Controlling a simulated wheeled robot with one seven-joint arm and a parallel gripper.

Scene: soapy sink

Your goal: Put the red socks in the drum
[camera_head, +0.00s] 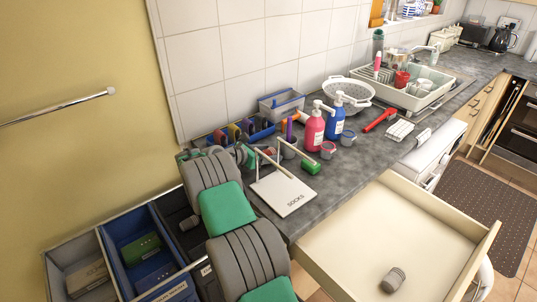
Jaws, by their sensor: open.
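My grey-and-green arm reaches from the bottom edge toward the counter. My gripper (303,171) appears at its far end as two pale, parallel fingers set apart, above the counter near a white panel (287,194) marked "SOCKS". It is open, and nothing shows clearly between the fingers. A small reddish thing (268,152) shows beside the wrist; I cannot tell whether it is the red socks. I cannot make out the red socks elsewhere. The drum is not clearly in view; part of a white curved rim (486,281) shows beyond the open drawer.
An open drawer (350,215) juts out at the right with a grey roll (394,280) inside. Divided bins (120,248) stand at the lower left. A pink bottle (314,130), a blue bottle (336,121) and a colander (349,94) stand on the counter. A dark mat covers the floor at right.

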